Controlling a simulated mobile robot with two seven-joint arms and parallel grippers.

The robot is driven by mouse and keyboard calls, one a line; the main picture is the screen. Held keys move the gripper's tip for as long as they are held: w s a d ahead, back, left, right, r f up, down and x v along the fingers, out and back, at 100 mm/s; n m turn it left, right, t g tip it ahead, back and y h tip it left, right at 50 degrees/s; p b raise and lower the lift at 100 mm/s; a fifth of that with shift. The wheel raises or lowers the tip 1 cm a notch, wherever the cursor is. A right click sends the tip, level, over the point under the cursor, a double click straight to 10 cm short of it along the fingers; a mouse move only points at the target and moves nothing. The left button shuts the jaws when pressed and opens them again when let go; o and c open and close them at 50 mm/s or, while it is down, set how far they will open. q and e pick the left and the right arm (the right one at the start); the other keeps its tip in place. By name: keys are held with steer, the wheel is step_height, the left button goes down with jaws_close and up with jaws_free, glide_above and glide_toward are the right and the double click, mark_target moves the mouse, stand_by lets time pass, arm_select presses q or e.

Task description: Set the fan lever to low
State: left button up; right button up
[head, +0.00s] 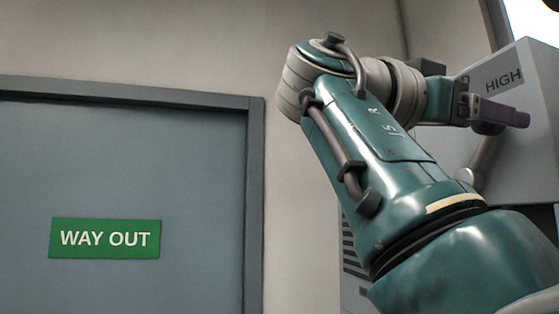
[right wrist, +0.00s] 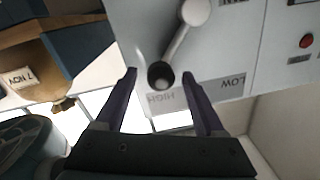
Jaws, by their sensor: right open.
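The fan lever (right wrist: 180,42) is a pale rod on a round hub with a dark knob (right wrist: 160,75). In the right wrist view its knob end points at the upside-down HIGH label (right wrist: 161,98); the LOW label (right wrist: 232,82) is off to the right. In the head view the lever (head: 483,158) slants up toward HIGH (head: 504,80), its knob partly hidden by my gripper. My right gripper (right wrist: 159,76) is open, with a purple finger on each side of the knob. I cannot tell whether either finger touches it. It also shows in the head view (head: 505,115). My left gripper is out of view.
The lever is on a grey cabinet (head: 530,150). A red button (right wrist: 306,41) is on the panel at the right of the wrist view. A blue-grey door (head: 120,170) with a green WAY OUT sign (head: 105,239) is at the left. A wooden shelf (right wrist: 40,62) shows at the wrist view's left.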

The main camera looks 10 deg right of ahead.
steer(key=shift+d, duration=0.15)
jaws_close()
stand_by(0.6)
stand_by(0.9)
